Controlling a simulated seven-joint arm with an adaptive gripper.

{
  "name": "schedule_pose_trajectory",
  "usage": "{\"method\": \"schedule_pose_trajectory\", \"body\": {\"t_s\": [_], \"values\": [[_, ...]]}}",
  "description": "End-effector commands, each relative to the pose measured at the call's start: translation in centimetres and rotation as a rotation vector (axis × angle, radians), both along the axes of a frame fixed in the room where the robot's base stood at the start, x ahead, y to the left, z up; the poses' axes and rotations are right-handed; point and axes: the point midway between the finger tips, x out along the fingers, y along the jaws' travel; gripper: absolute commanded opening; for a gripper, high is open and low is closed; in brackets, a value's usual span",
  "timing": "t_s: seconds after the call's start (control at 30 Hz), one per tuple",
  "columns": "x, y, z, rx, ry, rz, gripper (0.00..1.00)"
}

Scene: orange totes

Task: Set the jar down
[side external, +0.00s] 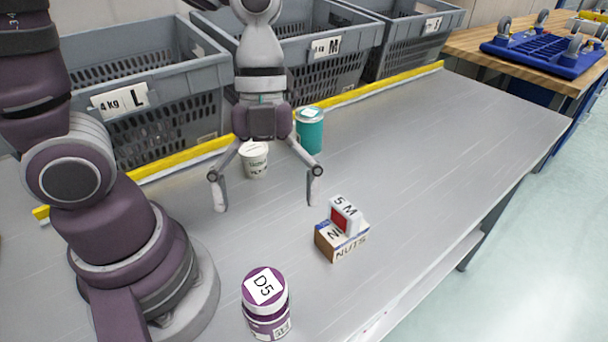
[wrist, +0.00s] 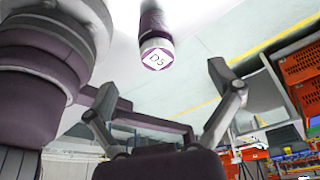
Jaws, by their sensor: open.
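The purple jar (side external: 266,305) with a white "D5" label on its lid stands upright on the grey table near the front edge of the side view. It also shows at the top centre of the wrist view (wrist: 157,58). My gripper (side external: 267,200) is open and empty, its two fingers spread wide above the table. It is farther back than the jar and apart from it. The spread fingers also show in the wrist view (wrist: 163,82).
A white cup (side external: 254,161) and a teal lidded container (side external: 309,133) stand behind my gripper. A nuts box (side external: 341,244) with a small red-and-white block (side external: 345,216) on top is right of it. Grey crates (side external: 160,100) line the back behind a yellow edge strip (side external: 190,158). The table's right side is clear.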

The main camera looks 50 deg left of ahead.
Motion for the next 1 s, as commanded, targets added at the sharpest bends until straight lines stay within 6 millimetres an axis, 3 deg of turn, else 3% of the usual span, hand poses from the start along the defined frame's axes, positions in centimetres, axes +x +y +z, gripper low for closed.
{"method": "schedule_pose_trajectory", "body": {"t_s": [0.1,0.2,0.3,0.4,0.53,1.0], "values": [[1.1,2.1,1.9,0.096,-0.081,0.663,0.90],[1.6,4.5,3.4,0.068,-0.132,1.277,0.90],[1.8,6.5,4.5,-0.035,-0.149,1.745,0.90],[1.7,7.7,5.2,-0.130,-0.144,2.011,0.90],[1.7,8.1,5.3,-0.164,-0.135,2.103,0.90],[1.7,8.1,5.3,-0.162,-0.135,2.095,0.90]]}}
